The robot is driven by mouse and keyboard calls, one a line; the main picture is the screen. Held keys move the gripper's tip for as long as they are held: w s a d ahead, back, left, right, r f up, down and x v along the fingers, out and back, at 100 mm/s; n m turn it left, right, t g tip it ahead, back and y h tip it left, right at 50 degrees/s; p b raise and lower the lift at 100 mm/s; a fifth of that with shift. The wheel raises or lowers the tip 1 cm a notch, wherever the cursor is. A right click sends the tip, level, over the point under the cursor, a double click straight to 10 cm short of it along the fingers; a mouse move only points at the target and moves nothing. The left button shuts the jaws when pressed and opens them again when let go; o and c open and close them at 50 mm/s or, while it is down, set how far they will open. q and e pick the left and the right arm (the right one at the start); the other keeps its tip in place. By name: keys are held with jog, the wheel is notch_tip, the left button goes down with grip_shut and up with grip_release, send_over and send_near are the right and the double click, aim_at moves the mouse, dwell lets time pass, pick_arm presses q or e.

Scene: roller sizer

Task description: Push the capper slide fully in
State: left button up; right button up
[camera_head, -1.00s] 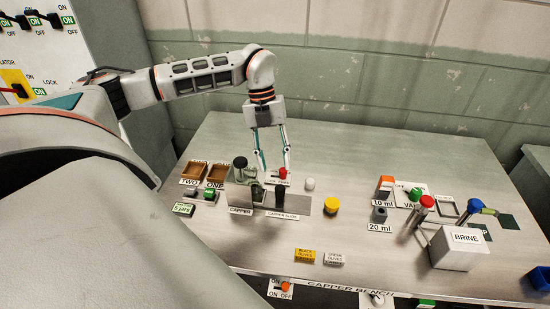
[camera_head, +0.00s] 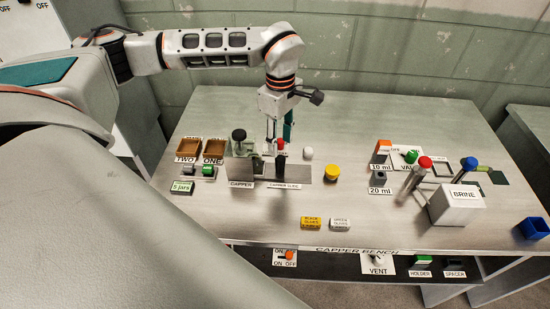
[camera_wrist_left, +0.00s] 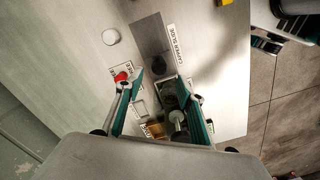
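The capper (camera_head: 239,172) is a metal unit with a dark knob on top, on the bench in the head view. The capper slide (camera_head: 315,173) is a flat grey plate to its right, with a dark upright post (camera_head: 281,166) near its left part. The slide (camera_wrist_left: 152,34) also shows in the left wrist view beside its label. My left gripper (camera_head: 280,135) is above and behind the capper and slide. In the left wrist view its fingers (camera_wrist_left: 164,88) are apart with nothing held between them. A finger partly hides the capper. My right gripper is not in view.
A red knob (camera_head: 281,143) stands behind the post. Brown trays (camera_head: 188,148) are left; the brine box (camera_head: 456,204) is far right. The bench's back right is clear.

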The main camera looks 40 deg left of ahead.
aim_at(280, 158)
pick_arm(q)
jog(key=m, duration=0.2)
jog(key=shift+f+m, duration=0.1)
jog(key=shift+m, duration=0.2)
jog(key=shift+d+f, duration=0.1)
jog(key=shift+f, duration=3.7)
grip_shut()
